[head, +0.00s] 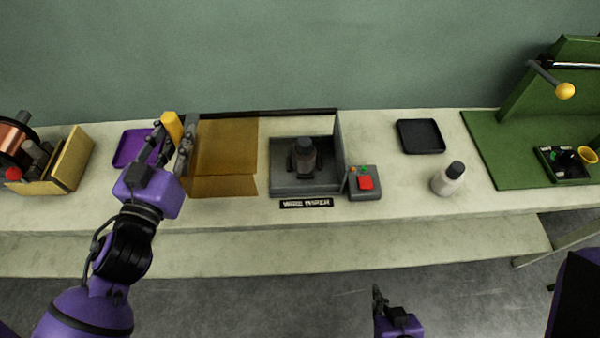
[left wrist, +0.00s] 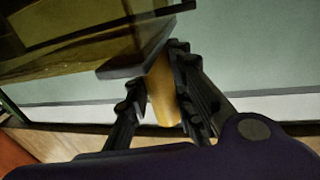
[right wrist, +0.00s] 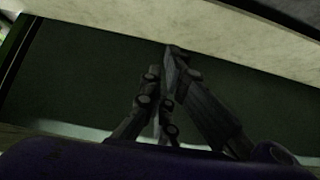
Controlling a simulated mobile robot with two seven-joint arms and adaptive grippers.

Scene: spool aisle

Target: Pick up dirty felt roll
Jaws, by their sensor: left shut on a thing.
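An orange-yellow roll (head: 172,126), which looks like the felt roll, is held tilted between the fingers of my left gripper (head: 172,150). The left wrist view shows the roll (left wrist: 162,90) between both black fingers (left wrist: 160,95), its upper end close to a dark edge. My left gripper is shut on it, over the area between the purple tray (head: 128,148) and the amber see-through cover (head: 228,150). Whether the roll touches anything else, I cannot tell. My right gripper (head: 380,298) is low in front of the bench; its fingers (right wrist: 165,85) look together and empty.
The grey wire wiper box (head: 322,188) with a dark fixture stands mid-bench, beside a red-button control box (head: 365,184). A white bottle (head: 447,180), a black tray (head: 420,136) and a green station (head: 510,150) are right. A copper spool (head: 12,138) and yellow holder (head: 72,165) are left.

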